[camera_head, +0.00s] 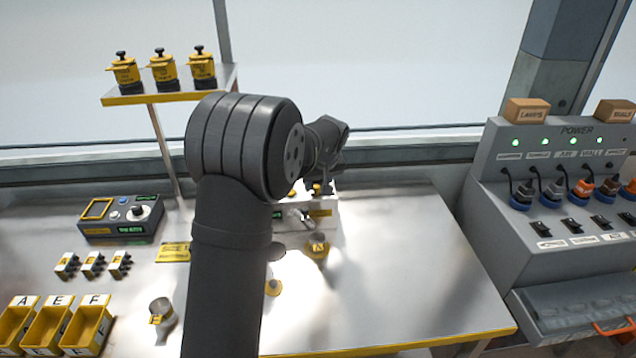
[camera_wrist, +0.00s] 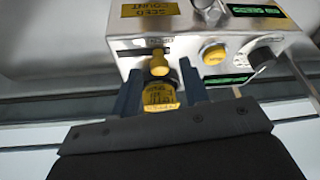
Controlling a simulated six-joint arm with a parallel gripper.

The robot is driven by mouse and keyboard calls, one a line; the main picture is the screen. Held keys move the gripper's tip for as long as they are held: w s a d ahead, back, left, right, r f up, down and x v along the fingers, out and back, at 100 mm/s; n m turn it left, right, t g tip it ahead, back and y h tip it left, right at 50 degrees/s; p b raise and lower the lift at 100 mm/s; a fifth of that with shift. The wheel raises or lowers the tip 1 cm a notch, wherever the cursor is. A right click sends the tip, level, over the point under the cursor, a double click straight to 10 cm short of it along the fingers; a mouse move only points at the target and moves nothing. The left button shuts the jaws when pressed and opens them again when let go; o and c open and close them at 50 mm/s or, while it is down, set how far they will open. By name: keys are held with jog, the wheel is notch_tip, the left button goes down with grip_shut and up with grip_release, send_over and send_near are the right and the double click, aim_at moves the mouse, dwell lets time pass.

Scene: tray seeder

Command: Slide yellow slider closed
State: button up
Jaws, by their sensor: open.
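The yellow slider (camera_wrist: 159,66) shows in the wrist view as a small knob at a dark slot in the grey seeder's face (camera_wrist: 190,30). The slot carries an upside-down OPEN label. My gripper (camera_wrist: 158,72) is open, with its dark fingertips on either side of the knob; I cannot tell whether either touches it. A yellow labelled piece (camera_wrist: 160,97) also shows between the fingers, below the knob. In the head view the seeder (camera_head: 322,222) stands mid-table, mostly hidden by my arm and wrist.
A yellow button (camera_wrist: 213,53) and a black dial (camera_wrist: 262,57) sit right of the slot. In the head view, yellow jars (camera_head: 163,72) stand on a shelf, yellow bins (camera_head: 45,325) at front left, and a power console (camera_head: 560,160) at right. The right table area is clear.

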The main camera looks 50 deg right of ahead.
grip_shut()
jog(key=shift+s+d, duration=1.4)
jog(key=shift+d, duration=0.05)
grip_release()
jog(key=v, duration=1.7)
jog(key=shift+r, duration=0.2)
jog(key=shift+a, duration=0.1)
